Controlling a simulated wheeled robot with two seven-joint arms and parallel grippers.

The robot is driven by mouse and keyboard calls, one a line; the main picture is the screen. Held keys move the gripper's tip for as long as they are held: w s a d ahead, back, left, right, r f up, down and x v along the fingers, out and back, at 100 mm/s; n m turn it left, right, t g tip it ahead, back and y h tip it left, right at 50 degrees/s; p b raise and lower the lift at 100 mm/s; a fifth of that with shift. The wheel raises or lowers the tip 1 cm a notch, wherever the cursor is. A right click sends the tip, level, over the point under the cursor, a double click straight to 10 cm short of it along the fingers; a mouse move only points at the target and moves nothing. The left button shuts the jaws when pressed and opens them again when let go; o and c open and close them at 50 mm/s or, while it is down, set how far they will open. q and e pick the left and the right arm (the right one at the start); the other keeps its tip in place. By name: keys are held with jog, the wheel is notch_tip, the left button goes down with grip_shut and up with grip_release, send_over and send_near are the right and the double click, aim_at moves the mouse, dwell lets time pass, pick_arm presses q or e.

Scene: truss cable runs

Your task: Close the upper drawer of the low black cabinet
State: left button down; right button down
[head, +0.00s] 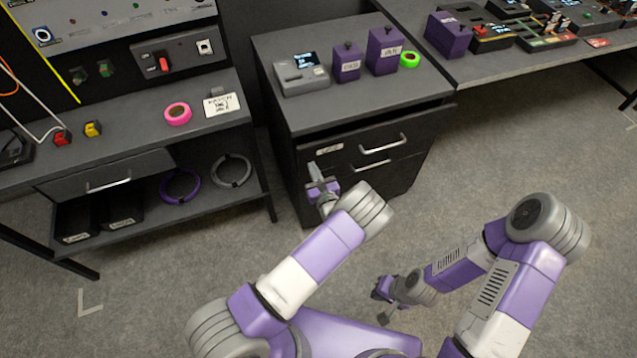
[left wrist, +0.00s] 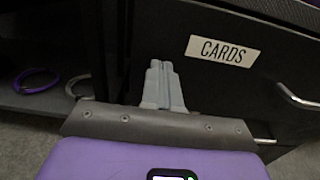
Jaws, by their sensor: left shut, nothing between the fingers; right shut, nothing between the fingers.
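The low black cabinet (head: 290,105) stands in the middle of the head view. Its upper drawer (head: 352,147) has a silver handle (head: 382,143) and a white label (head: 330,148), which reads CARDS in the left wrist view (left wrist: 223,50). My left gripper (head: 314,173) is shut and empty, at the left part of the drawer front, below the label. Its grey fingertips (left wrist: 161,66) point at the black front; contact is unclear. My right gripper (head: 384,305) is shut and empty, low over the floor.
A lower drawer handle (head: 372,165) is just below. A grey device (head: 301,75), two purple boxes (head: 384,52) and green tape (head: 409,60) stand on the cabinet. A workbench (head: 215,118) with a shelf is at left, another table (head: 500,65) at right. Floor in front is clear.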

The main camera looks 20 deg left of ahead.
aim_at(309, 160)
pick_arm(q)
jog(key=shift+w+a, duration=0.3)
jog(key=shift+w, duration=0.05)
pick_arm(e)
jog(key=shift+f, duration=0.1)
pick_arm(q)
jog(key=x, duration=0.4)
jog(key=shift+w+a+b, duration=0.2)
jog(key=shift+a+b, duration=0.05)
jog(key=shift+b, duration=0.15)
jog(key=shift+w+a+r, duration=0.1)
jog(key=shift+w, duration=0.2)
jog(key=shift+r, duration=0.15)
pick_arm(e)
jog(key=shift+w+f, duration=0.35)
